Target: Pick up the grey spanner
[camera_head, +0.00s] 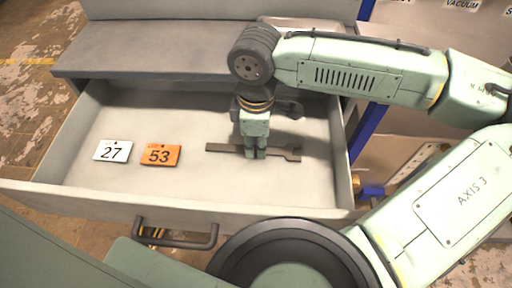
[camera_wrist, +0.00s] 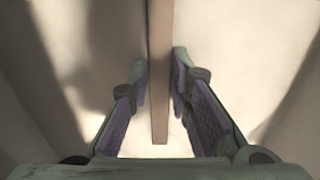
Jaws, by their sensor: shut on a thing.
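The grey spanner (camera_head: 281,150) lies crosswise over the drawer floor in the head view, its open jaw end to the right. My gripper (camera_head: 256,154) points down over its middle and is shut on it, hiding a short stretch of the shaft. In the wrist view the spanner's shaft (camera_wrist: 160,110) runs lengthwise between my two fingers (camera_wrist: 159,66). I cannot tell whether the spanner touches the drawer floor or is slightly above it.
The open drawer (camera_head: 110,199) has raised walls all round. A drawer handle (camera_head: 178,239) sticks out at the front. The drawer's left part is otherwise clear.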

